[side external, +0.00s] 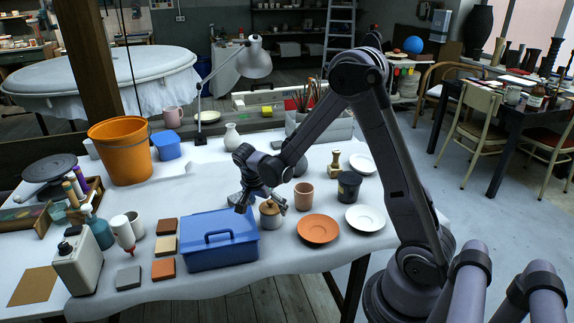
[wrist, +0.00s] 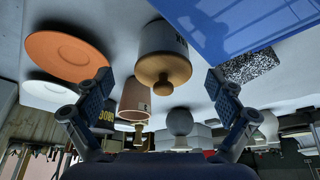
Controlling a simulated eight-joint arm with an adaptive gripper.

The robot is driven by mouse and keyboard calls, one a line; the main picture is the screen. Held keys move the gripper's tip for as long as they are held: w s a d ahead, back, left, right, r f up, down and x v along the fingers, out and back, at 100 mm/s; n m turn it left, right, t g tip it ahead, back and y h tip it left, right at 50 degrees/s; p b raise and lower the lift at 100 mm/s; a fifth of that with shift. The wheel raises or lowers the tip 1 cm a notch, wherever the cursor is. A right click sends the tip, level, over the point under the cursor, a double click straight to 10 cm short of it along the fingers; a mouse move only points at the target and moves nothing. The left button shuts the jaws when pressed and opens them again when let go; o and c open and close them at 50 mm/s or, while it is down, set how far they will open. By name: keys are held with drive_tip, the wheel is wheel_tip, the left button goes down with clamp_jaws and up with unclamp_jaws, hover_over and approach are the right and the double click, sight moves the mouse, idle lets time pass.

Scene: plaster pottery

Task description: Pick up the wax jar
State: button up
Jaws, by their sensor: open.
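The wax jar (side external: 270,217) is a small pale pot with a brown knobbed lid, standing on the white-covered table just right of the blue box. In the wrist view the jar (wrist: 163,38) appears inverted, with its tan lid towards me and part of a dark label showing. In the wrist view the gripper (wrist: 160,82) has one finger on each side, with clear gaps to the lid; nothing is held.
The blue box (side external: 220,242) stands close on the left. A terracotta plate (side external: 318,229), a terracotta cup (side external: 304,195), a dark pot (side external: 349,187) and a white plate (side external: 365,218) stand to the right. A white vase (side external: 231,136) is behind. Clear table lies in front of the jar.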

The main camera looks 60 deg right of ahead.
sight(269, 209)
drive_tip(key=shift+x, duration=2.8)
drive_tip(key=shift+w, duration=0.2)
drive_tip(key=c, duration=1.6)
